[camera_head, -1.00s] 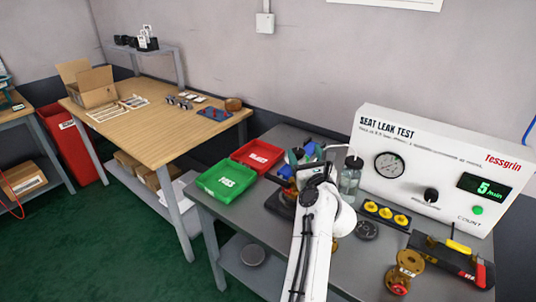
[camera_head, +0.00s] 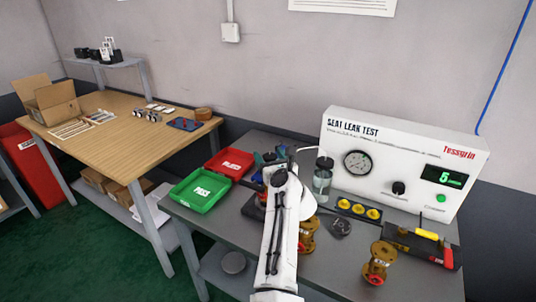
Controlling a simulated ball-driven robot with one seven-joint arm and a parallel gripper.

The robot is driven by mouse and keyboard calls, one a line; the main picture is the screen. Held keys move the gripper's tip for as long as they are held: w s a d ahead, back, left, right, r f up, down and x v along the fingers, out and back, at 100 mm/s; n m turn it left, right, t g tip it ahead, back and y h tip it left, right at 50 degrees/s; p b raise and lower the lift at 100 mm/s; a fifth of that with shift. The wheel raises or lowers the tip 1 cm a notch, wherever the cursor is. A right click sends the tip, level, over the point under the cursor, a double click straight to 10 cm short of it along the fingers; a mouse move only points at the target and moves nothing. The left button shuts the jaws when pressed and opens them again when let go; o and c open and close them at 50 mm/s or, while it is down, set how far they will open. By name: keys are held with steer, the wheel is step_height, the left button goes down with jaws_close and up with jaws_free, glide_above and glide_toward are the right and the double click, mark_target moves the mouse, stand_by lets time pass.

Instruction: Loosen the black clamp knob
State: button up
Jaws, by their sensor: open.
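I cannot make out the black clamp knob; the part of the bench behind my arm is hidden. A dark base (camera_head: 253,207) shows at the left of my arm, and blue and teal parts (camera_head: 262,160) show just beyond its far end. My white arm reaches up from the bottom middle over the grey bench (camera_head: 335,272). My gripper is hidden behind my own arm, so its fingers and any contact do not show. A different black knob (camera_head: 398,187) is on the front of the white seat leak tester (camera_head: 345,130).
A green tray (camera_head: 198,190) and a red tray (camera_head: 229,164) stand left of my arm. A bottle (camera_head: 322,180), yellow-capped parts (camera_head: 358,209), a brass valve (camera_head: 308,236) and another brass valve (camera_head: 379,262) stand to the right. The bench front right is partly clear.

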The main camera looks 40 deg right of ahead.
steer(key=shift+x, duration=0.85)
steer(key=c, duration=1)
